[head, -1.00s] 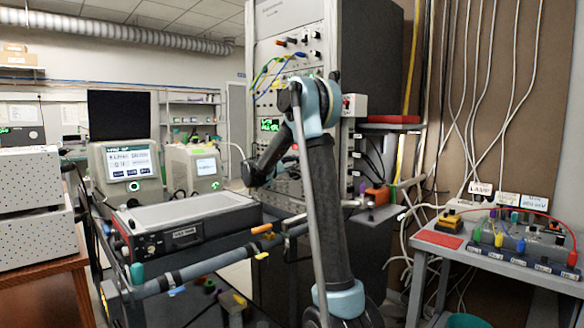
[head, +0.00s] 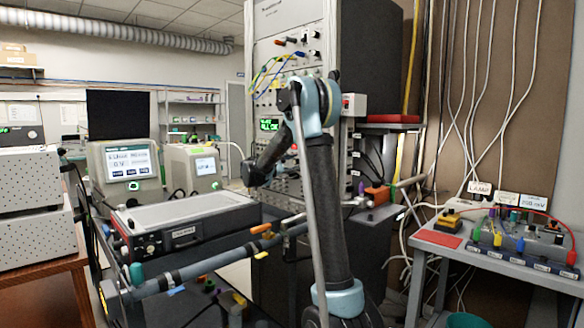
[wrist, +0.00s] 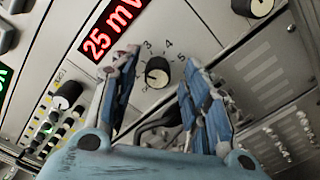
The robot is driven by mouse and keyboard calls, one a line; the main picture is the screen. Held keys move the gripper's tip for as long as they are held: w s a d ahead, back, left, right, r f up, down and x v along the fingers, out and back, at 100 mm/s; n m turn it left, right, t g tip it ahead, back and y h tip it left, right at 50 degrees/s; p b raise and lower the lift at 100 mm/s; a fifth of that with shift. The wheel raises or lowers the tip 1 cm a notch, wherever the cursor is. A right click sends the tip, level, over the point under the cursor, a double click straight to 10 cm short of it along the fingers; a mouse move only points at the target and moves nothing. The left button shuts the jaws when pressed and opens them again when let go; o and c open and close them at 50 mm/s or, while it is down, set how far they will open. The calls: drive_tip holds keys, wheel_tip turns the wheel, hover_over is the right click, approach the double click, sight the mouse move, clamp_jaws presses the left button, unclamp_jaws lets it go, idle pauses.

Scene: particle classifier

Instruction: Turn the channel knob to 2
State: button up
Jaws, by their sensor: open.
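A small round knob (wrist: 157,73) with a dark rim and a pale face sits on the light grey panel in the wrist view. Numbers are printed around it, with 3, 4 and 5 readable above and to its right. Its channel label cannot be read, and I cannot tell which number it points to. My gripper (wrist: 160,63) is open, with one blue finger on each side of the knob in the picture. I see no clear contact. In the head view the gripper is hidden behind my arm, in front of the instrument rack (head: 287,80).
A red display (wrist: 112,28) reading 25 mV is left of the knob. A black-and-white knob (wrist: 68,94) and small connectors sit at lower left. Another knob (wrist: 260,7) is at upper right. Coloured cables (head: 270,75) hang on the rack.

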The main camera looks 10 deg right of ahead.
drive_tip(key=v, duration=1.2)
drive_tip(key=shift+f, duration=0.1)
